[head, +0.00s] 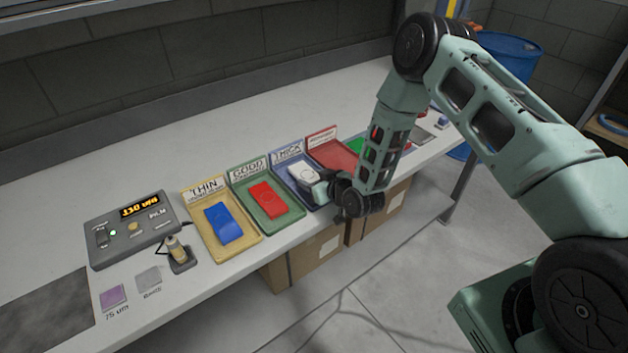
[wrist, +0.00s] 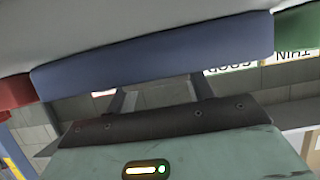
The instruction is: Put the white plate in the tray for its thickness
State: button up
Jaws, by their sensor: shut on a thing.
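The white plate (head: 303,174) is at the blue tray labelled THICK (head: 276,175), in or just over it. My gripper (head: 320,186) reaches in from the tray's front right and is shut on the near end of the plate. I cannot tell whether the plate rests on the tray floor. The wrist view shows the blue tray's front wall (wrist: 150,60) close by, with the finger bases below it; the fingertips and plate are hidden there.
The yellow THIN tray (head: 246,252) holds a blue plate (head: 223,225); the green GOOD tray (head: 238,189) holds a red plate (head: 264,199). A red tray (head: 330,153) stands right of THICK. A gauge box (head: 130,240) and probe (head: 179,254) stand left. My arm hides the bench's right part.

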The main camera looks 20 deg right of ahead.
jog(key=shift+f+b, duration=0.55)
jog(key=shift+f, duration=0.05)
dwell(0.3)
jog(key=o, duration=1.1)
jog(key=shift+o, duration=0.2)
jog(key=b+v, duration=0.2)
jog(key=v, duration=1.5)
jog(key=shift+r+b, duration=0.25)
jog(key=shift+b, duration=0.1)
